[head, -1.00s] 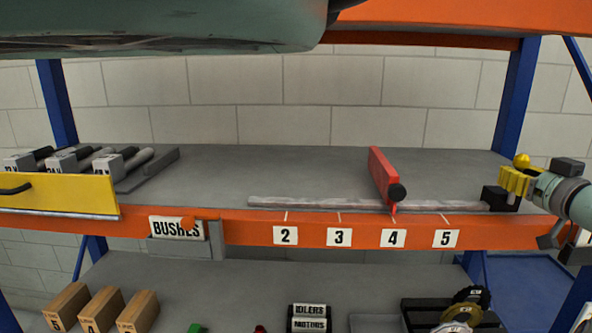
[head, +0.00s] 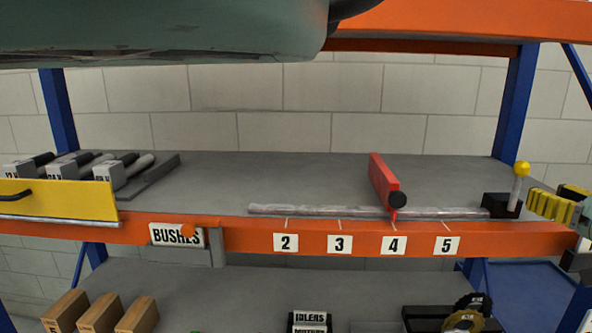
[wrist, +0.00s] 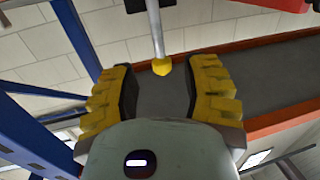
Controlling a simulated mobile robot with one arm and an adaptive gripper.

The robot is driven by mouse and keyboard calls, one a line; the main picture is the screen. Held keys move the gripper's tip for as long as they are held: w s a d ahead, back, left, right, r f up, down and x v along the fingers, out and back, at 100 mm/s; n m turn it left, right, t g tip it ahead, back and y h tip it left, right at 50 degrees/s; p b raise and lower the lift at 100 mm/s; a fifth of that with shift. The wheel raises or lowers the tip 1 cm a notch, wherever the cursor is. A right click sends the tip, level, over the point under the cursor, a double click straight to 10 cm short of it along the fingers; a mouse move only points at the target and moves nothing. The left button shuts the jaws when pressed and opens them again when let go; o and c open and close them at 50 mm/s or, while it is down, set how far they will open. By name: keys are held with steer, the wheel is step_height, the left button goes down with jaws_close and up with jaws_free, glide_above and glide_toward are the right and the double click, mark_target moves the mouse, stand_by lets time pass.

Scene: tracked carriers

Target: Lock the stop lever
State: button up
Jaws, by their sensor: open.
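The stop lever is a grey rod with a yellow ball knob (head: 522,168), standing nearly upright from a black block (head: 500,204) at the right end of the rail (head: 330,210). A red stop (head: 384,180) with a black knob sits on the rail, its pointer at the label 4. My gripper (head: 548,204), with yellow fingers, is open and empty just right of the lever, apart from it. In the wrist view, the knob (wrist: 162,66) shows ahead of the gap between the open fingers (wrist: 160,95), with the rod running up from it.
A yellow-fronted tray (head: 60,202) with several grey and black parts is at the shelf's left. Labels 2 to 5 run along the orange front edge.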

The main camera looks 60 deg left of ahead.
steer(key=shift+v, duration=2.4)
